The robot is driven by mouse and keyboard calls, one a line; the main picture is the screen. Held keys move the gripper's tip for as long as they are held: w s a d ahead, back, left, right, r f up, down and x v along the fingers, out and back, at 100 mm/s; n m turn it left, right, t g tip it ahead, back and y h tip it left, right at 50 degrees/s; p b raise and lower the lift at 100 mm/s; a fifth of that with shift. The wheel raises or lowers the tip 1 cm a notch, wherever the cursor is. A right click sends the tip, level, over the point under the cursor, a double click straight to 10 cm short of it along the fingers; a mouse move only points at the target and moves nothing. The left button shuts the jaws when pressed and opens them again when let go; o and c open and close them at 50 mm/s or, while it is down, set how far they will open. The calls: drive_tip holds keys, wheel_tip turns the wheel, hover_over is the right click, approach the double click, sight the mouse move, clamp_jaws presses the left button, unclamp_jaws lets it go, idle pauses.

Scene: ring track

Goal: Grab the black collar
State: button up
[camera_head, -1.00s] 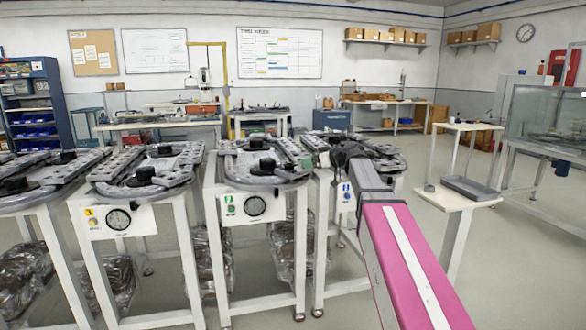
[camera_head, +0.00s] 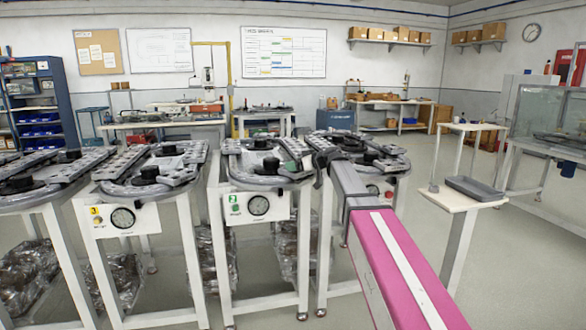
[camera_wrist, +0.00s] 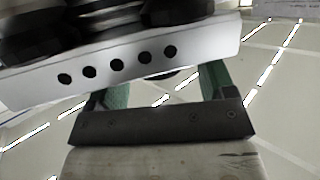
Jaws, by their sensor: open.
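Several black collars stand on the ring tracks in the head view. On the track marked 2 (camera_head: 240,172), one black collar (camera_head: 271,165) is at the front and another (camera_head: 262,144) behind it. The track to its right carries a front collar (camera_head: 371,158). My gripper (camera_head: 306,161) is by the right end of track 2, right of its front collar and apart from it. In the wrist view my open gripper (camera_wrist: 152,84) has green fingers with nothing visible between them. A pale plate with a row of holes (camera_wrist: 115,62) hides the fingertips. Dark round parts above it are cropped.
More ring tracks stand on white frames at left, including the one marked 3 (camera_head: 150,180). At right is a small stand with a grey tray (camera_head: 476,188), then a glass-sided bench (camera_head: 550,115). The floor between them is clear.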

drive_tip(key=c, duration=1.2)
drive_tip(key=shift+r, duration=0.1)
